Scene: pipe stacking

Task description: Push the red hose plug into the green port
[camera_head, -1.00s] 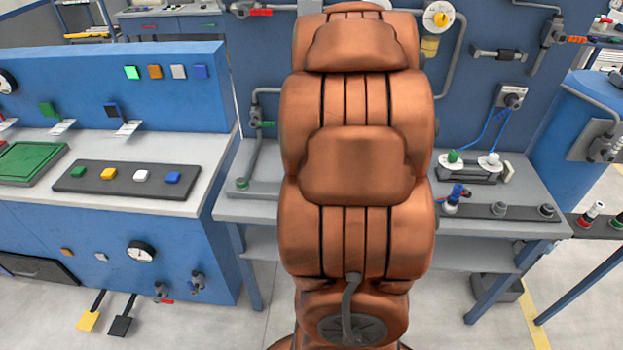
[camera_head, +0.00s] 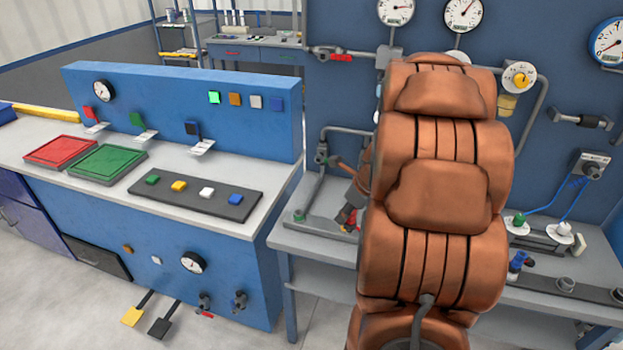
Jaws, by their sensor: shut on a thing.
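My gripper (camera_head: 350,204) is left of my copper-coloured arm, over the left end of the grey bench, and points downward. It is shut on a small red piece, which looks like the red hose plug (camera_head: 343,216); the jaws hide part of it. A small green fitting (camera_head: 299,215), which may be the green port, stands at the left end of a grey plate on that bench. The red piece is right of this fitting and apart from it. A green plug (camera_head: 519,219) with a blue hose sits on a plate right of my arm.
A grey pipe (camera_head: 322,150) rises along the wall near my gripper. A blue console (camera_head: 190,100) with buttons and red and green pads stands left. A white plug (camera_head: 564,231) and a blue fitting (camera_head: 516,265) are at right. My arm hides the bench's middle.

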